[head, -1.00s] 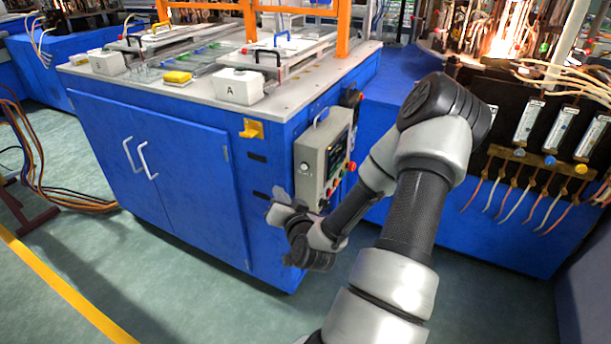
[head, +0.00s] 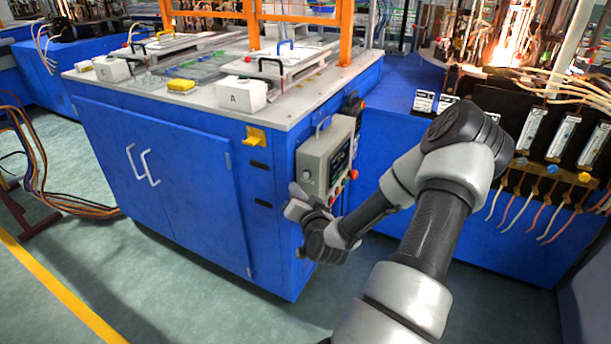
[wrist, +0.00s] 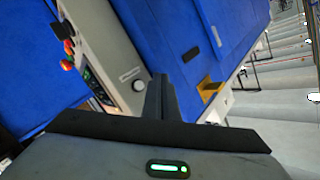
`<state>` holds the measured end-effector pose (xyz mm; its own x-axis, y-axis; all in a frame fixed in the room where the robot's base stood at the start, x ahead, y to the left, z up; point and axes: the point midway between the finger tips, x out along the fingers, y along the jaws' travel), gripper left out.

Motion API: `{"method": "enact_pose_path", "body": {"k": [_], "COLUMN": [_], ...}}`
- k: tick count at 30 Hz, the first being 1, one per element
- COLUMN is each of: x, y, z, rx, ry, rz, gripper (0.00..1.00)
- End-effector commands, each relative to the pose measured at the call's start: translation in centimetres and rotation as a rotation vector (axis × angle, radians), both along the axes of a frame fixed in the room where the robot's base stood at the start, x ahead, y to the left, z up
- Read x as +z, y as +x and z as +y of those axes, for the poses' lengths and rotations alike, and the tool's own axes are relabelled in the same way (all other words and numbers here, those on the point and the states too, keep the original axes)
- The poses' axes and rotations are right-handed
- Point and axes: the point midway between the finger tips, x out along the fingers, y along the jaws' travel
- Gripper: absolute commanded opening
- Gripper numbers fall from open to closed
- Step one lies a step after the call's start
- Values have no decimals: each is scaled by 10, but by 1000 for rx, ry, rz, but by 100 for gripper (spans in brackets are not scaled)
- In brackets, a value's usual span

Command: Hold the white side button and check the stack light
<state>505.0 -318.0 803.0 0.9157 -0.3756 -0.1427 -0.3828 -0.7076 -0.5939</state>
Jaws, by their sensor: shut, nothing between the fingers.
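The grey control box (head: 318,158) hangs on the side of the blue cabinet. The round white side button (head: 306,174) is on its left-hand face. It also shows in the wrist view (wrist: 138,86), just left of my gripper (wrist: 161,86). My gripper is shut and empty, its dark fingers pointing toward the box. In the head view, my gripper (head: 293,191) is just below and left of the button. A gap to the button seems to remain, but I cannot tell its depth. I cannot make out a stack light in either view.
Red knobs (head: 353,174) sit on the box's right side, near my forearm. A yellow bracket (head: 255,136) sticks out of the cabinet left of the box. White block A (head: 239,95) stands on the tabletop. The floor in front of the cabinet is clear.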

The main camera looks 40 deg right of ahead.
Motion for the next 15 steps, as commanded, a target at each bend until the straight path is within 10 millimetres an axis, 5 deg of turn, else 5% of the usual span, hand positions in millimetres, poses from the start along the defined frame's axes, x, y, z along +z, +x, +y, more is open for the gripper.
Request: {"method": "enact_pose_path", "body": {"k": [6, 15], "x": [-1, 0], "y": [10, 14], "z": [-23, -32], "rx": [0, 1], "ry": [-1, 0], "rz": [0, 1], "gripper": [0, 0]}}
